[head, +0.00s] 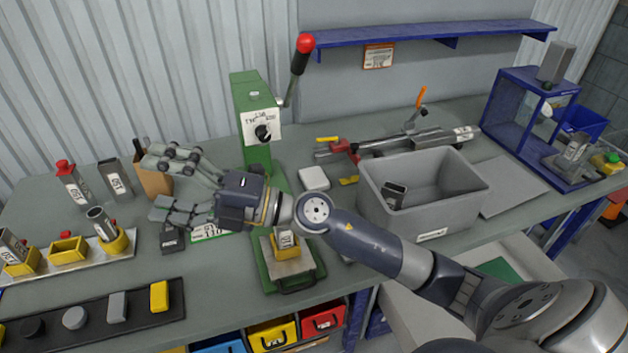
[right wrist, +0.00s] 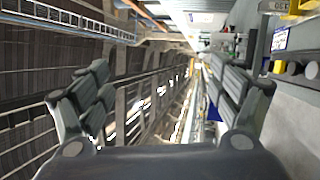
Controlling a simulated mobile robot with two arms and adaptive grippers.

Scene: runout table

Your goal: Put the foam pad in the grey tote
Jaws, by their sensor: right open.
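The grey tote (head: 374,207) stands open on the right half of the table, with a dark labelled part (head: 394,194) inside. A white, flat block with rounded corners (head: 313,178), which looks like the foam pad, lies on the table just left of the tote. My right gripper (head: 152,184) is open and points left, above the table and left of the green press. The pad and tote lie to the right of its fingers. In the right wrist view its fingers (right wrist: 158,88) are wide apart with nothing between them. My left gripper is not in view.
The green press (head: 250,110) with a red-knobbed lever stands behind my right wrist. A black strip (head: 138,308) with several small blocks lies at front left. A blue rack (head: 514,107) is at far right. A grey sheet (head: 510,185) lies right of the tote.

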